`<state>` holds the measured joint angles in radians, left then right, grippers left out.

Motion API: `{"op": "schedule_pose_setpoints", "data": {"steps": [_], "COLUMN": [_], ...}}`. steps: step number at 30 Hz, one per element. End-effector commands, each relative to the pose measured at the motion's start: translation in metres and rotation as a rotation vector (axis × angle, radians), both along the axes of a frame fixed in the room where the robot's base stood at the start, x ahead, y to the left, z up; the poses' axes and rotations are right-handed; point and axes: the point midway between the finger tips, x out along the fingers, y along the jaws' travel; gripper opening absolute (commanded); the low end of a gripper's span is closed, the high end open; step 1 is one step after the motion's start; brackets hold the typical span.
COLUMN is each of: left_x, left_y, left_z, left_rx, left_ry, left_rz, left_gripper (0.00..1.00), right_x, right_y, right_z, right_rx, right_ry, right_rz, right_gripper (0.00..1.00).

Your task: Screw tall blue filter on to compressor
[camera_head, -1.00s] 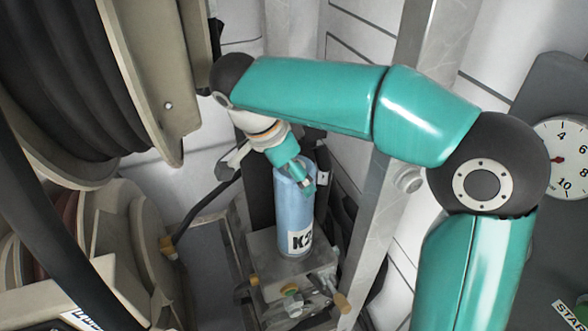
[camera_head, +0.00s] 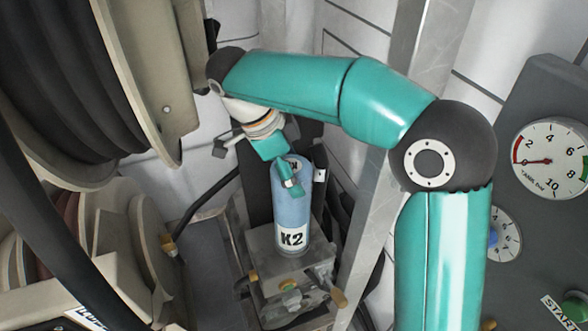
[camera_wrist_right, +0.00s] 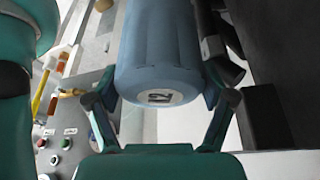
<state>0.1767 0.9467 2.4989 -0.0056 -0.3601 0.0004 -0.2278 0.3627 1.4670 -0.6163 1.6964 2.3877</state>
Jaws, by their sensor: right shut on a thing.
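The tall blue filter (camera_head: 292,207), with a white K2 label, stands upright on the grey metal block of the compressor (camera_head: 267,262) in the head view. Whether its base is threaded in cannot be seen. My right gripper (camera_head: 293,186) reaches the filter's upper part from the upper left and is shut on it. In the right wrist view the filter (camera_wrist_right: 165,55) lies between the two fingers of my right gripper (camera_wrist_right: 160,100), its round end with a label facing the camera. My left gripper is not in view.
Large hose reels (camera_head: 165,120) stand at the left. A slanted metal post (camera_head: 372,200) rises just right of the compressor. A grey panel with a pressure gauge (camera_head: 548,158) is at the right. A black hose with a brass end (camera_head: 168,245) hangs left of the block.

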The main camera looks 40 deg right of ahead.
Motion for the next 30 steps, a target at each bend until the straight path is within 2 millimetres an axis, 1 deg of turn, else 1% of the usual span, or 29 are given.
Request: {"op": "schedule_pose_setpoints", "data": {"steps": [1, 9, 12, 18, 19, 21, 22, 30], "left_x": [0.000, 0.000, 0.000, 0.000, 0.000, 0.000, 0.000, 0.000], "left_y": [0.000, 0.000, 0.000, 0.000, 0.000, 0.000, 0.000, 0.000], "left_z": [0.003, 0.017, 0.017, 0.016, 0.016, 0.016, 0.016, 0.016], "left_rx": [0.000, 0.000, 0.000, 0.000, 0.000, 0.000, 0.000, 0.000], "left_ry": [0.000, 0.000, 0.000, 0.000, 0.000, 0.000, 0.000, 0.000], "left_rz": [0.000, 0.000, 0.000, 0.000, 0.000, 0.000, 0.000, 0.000], "left_gripper": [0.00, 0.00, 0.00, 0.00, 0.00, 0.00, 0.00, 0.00], "right_x": [0.003, 0.003, 0.003, 0.002, 0.002, 0.002, 0.002, 0.001], "right_y": [0.003, 0.004, 0.005, 0.005, 0.005, 0.005, 0.005, 0.003], "right_z": [0.002, 0.003, 0.001, 0.001, 0.001, 0.001, 0.000, -0.001], "right_rx": [0.009, 0.010, 0.009, 0.010, 0.010, 0.009, 0.008, 0.004], "right_ry": [-0.015, -0.013, -0.014, -0.015, -0.014, -0.013, -0.012, -0.007], "right_rz": [-0.039, -0.378, -0.430, -0.432, -0.431, -0.430, -0.431, -0.432], "right_gripper": [0.12, 0.12, 0.12, 0.12, 0.85, 0.96, 1.00, 1.00]}}
